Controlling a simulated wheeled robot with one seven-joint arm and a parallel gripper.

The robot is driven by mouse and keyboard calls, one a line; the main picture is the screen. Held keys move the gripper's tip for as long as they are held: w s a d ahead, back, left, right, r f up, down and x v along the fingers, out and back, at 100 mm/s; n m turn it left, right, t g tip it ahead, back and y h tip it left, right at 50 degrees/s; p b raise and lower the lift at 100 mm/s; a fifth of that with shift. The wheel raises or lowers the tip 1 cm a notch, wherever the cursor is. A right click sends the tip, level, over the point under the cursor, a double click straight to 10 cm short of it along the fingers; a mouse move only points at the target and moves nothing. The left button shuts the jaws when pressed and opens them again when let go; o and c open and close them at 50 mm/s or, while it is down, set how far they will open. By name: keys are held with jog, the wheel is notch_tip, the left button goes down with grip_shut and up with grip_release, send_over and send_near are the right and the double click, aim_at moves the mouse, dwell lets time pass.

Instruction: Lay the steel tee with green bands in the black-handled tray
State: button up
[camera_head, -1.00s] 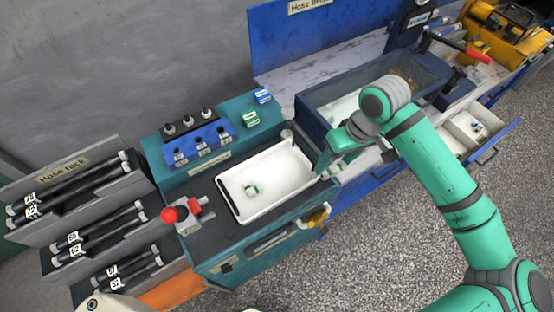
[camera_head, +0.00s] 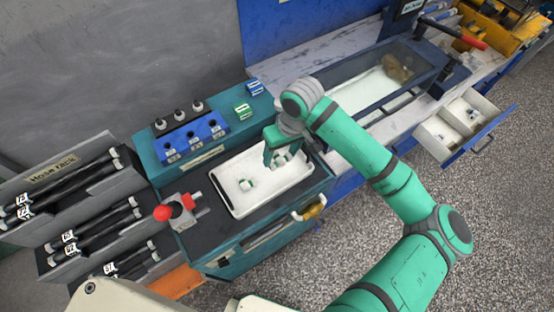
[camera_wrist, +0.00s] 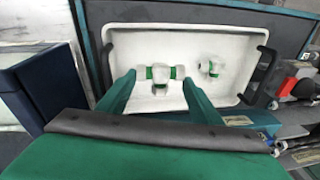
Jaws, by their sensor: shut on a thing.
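The white tray with black handles (camera_head: 262,202) lies on the teal bench; it also fills the wrist view (camera_wrist: 225,40). My gripper (camera_wrist: 158,84) is over the tray, its two fingers closed on the ends of a steel tee with green bands (camera_wrist: 160,73). In the head view my gripper (camera_head: 277,158) is at the tray's right part and partly hides the tee. I cannot tell whether the tee touches the tray floor. A second, smaller steel fitting with a green band (camera_wrist: 212,67) lies in the tray, apart from the tee; in the head view (camera_head: 246,184) it is left of my gripper.
A red-knobbed device (camera_head: 178,211) stands just left of the tray. A blue block with holes (camera_head: 192,139) is behind it. A dark-framed clear tank (camera_head: 375,95) stands at the right. An open drawer (camera_head: 440,138) holds small parts. A hose rack (camera_head: 60,190) is at far left.

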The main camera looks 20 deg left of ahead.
aim_at(279, 156)
jog(key=shift+a+f, duration=0.25)
jog(key=shift+f, duration=0.1)
jog(key=shift+a+f, duration=0.15)
jog(key=shift+f, duration=0.8)
jog(key=shift+a+f, duration=0.1)
jog(key=shift+f, duration=0.8)
jog(key=o, duration=1.2)
jog(key=shift+f, duration=0.1)
jog(key=r, duration=0.4)
jog(key=d+r, duration=0.1)
jog(key=r, duration=0.3)
jog(key=d+r, duration=0.1)
jog(key=r, duration=0.3)
jog(key=shift+w, duration=0.15)
